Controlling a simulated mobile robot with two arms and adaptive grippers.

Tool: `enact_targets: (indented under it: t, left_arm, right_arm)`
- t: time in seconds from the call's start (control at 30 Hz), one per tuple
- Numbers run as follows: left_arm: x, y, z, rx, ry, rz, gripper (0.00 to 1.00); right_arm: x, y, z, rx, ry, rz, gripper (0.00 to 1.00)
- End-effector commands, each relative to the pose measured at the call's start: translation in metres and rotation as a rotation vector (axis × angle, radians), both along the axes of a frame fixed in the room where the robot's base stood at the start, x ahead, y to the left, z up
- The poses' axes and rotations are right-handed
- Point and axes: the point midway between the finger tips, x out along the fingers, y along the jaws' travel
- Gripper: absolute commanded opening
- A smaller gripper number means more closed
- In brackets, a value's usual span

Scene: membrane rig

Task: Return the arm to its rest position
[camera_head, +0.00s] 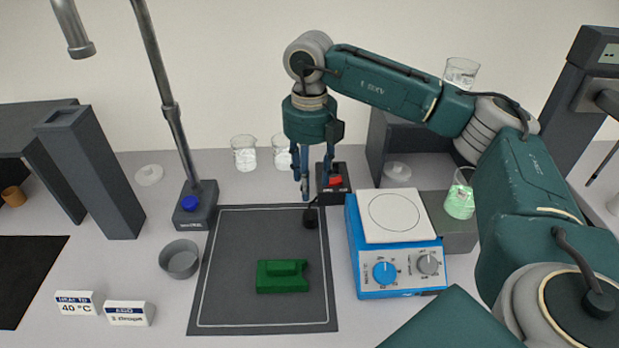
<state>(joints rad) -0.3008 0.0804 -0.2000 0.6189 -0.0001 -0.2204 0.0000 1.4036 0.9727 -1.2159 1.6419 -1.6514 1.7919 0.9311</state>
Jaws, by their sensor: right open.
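My right arm, green with grey joints, comes in from the right and reaches over the blue hotplate toward the middle of the bench. My right gripper (316,190) points down above the back edge of the dark mat (230,235), in front of a small black box with a red switch (333,184). Its blue fingers are apart, with nothing seen held between them. A small dark piece (310,214) shows just below the fingertips; I cannot tell whether they touch it. My left gripper is out of view.
A green block (282,276) lies on the mat. The blue hotplate (372,268) stands right of it, a grey bowl (180,259) left. A stand (195,205), beakers (244,153) and a beaker of green liquid (460,200) stand nearby. The mat's left part is clear.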

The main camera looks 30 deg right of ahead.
Motion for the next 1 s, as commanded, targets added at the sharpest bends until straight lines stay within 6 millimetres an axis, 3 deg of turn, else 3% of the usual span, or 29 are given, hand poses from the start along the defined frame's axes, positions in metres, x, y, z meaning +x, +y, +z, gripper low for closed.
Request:
enact_targets:
  t: [0.2,0.73,0.83,1.0]
  left_arm:
    - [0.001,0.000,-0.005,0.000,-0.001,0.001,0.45]
    - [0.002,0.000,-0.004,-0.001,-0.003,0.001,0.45]
    - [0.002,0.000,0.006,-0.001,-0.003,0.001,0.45]
    - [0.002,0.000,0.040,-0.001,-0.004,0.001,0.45]
  right_arm:
    - [0.000,0.000,0.016,-0.001,0.000,0.000,0.46]
    - [0.000,0.000,0.018,-0.001,0.001,0.000,0.46]
    - [0.000,0.000,0.028,0.000,0.000,0.000,0.46]
    - [0.000,0.000,0.061,0.000,0.000,0.000,0.46]
